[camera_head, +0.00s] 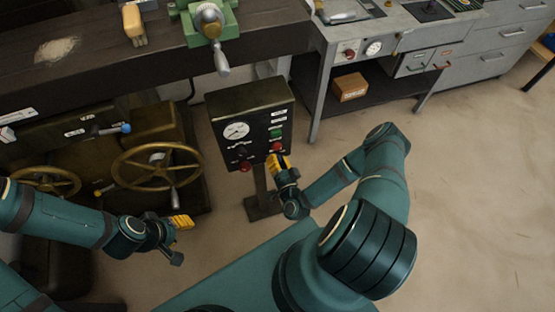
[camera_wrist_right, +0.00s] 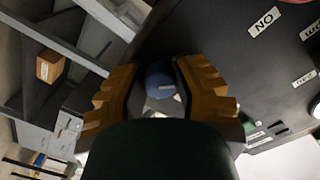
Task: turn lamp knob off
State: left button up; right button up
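The dark control panel (camera_head: 225,108) stands on a short post and carries a gauge, labels, a green button and red knobs. My right gripper (camera_head: 279,162) is at the panel's lower right and hides what lies behind it. In the right wrist view, a blue round knob (camera_wrist_right: 160,84) shows between the two yellow fingers of my right gripper (camera_wrist_right: 158,100). The fingers are apart, one on each side; I cannot tell whether they touch it. I cannot read a lamp label. My left gripper (camera_head: 181,222) hangs at lower left, away from the panel; its finger gap is unclear.
A brass handwheel (camera_head: 158,166) stands left of the panel. A dark workbench (camera_head: 110,52) with a green vise (camera_head: 212,22) runs behind. A grey bench (camera_head: 330,62) with a cardboard box (camera_head: 350,87) below is at back right. The floor at right is clear.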

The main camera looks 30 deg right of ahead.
jog(key=o, duration=0.4)
jog(key=shift+o, duration=0.2)
jog(key=v, duration=1.2)
